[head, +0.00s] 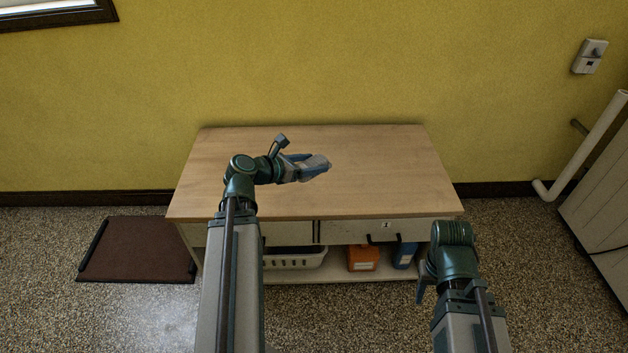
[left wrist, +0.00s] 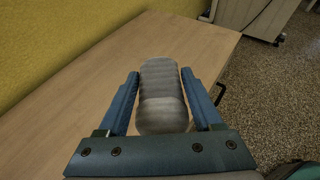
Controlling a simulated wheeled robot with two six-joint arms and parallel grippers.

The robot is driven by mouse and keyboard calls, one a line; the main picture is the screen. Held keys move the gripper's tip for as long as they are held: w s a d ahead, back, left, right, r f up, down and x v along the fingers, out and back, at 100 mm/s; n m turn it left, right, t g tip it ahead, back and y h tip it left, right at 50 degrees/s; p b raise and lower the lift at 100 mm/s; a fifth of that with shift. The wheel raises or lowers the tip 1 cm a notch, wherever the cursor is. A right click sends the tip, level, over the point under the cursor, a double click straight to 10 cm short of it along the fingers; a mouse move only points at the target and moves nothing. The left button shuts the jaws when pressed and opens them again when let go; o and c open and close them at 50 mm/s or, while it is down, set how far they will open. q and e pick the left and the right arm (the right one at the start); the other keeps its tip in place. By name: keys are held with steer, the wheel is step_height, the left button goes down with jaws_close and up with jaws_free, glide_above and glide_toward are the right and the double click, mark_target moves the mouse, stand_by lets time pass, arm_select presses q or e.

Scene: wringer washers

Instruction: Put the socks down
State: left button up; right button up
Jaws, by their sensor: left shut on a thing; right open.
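The socks (left wrist: 162,95) are a grey-white ribbed roll between the blue fingers of my left gripper (left wrist: 164,100) in the left wrist view. In the head view the socks (head: 317,163) show at the tip of my left gripper (head: 308,167), over the middle of the wooden table (head: 380,165). My left gripper is shut on them. I cannot tell whether the socks touch the tabletop. My right gripper (head: 422,285) is low in front of the table's right front; its fingers are mostly hidden behind its arm.
The tabletop is bare around the socks. Below are drawers (head: 370,231) and a shelf with a white basket (head: 296,260), an orange box (head: 363,258) and a blue container (head: 404,254). A brown mat (head: 137,250) lies left; a white panelled unit (head: 602,205) and pipe stand right.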

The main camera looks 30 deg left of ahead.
arm_select(q)
steer(key=shift+n+t+y, duration=0.3)
steer(key=shift+n+y, duration=0.3)
steer(key=a+f+b, duration=0.1)
steer(key=f+b, duration=0.1)
steer(key=f, duration=0.1)
steer(key=a+f+b, duration=0.1)
steer(key=f+b, duration=0.2)
steer(key=a+f+b, duration=0.1)
steer(key=f+b, duration=0.1)
steer(key=f, duration=0.1)
steer(key=shift+w+f, duration=0.25)
steer(key=shift+w, duration=0.1)
arm_select(e)
step_height(320, 180, down, 10)
steer(key=shift+r, duration=0.15)
arm_select(q)
steer(key=shift+w, duration=0.1)
